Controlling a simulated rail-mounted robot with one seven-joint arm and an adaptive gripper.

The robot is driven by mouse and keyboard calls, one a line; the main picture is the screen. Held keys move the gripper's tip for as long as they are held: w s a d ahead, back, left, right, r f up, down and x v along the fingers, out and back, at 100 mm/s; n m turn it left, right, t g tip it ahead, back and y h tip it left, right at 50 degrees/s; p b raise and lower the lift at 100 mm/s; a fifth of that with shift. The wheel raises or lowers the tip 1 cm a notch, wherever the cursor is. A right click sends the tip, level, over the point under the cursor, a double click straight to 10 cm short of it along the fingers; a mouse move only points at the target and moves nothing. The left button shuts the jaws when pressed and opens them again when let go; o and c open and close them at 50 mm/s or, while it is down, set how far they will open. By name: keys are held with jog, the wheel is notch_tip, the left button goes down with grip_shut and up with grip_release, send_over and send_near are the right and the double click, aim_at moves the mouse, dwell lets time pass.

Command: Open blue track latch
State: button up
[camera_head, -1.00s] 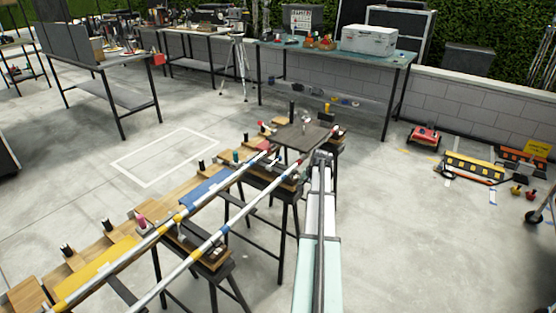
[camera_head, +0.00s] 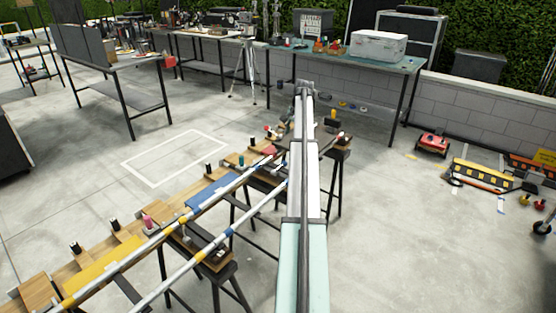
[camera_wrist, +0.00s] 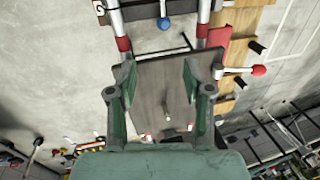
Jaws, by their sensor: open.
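My gripper (camera_wrist: 160,85) is open and empty in the wrist view, its two green fingers apart over a dark flat plate (camera_wrist: 165,75). A round blue knob (camera_wrist: 164,23) sits beyond the fingertips at the top, between two rails with red bands. A red ball knob (camera_wrist: 259,70) on a pale stem is right of the right finger. In the head view, the track's rails (camera_head: 150,246) run diagonally, with a blue panel (camera_head: 212,192) beside them. I cannot tell which part is the blue latch. My arm hides part of the track's far end.
Trestles (camera_head: 205,250) carry the track over a concrete floor. A workbench with a white case (camera_head: 378,46) stands behind, near a low block wall. A red wheeled item (camera_head: 432,144) and a yellow-and-black unit (camera_head: 480,174) are at the right. The floor between is clear.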

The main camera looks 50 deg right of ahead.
jog(key=w, duration=0.1)
jog(key=p, duration=0.3)
send_near(283, 164)
jog(key=shift+n, duration=0.3)
jog(key=x, duration=0.9)
jog(key=shift+a, duration=0.1)
jog(key=shift+c, duration=0.4)
grip_shut()
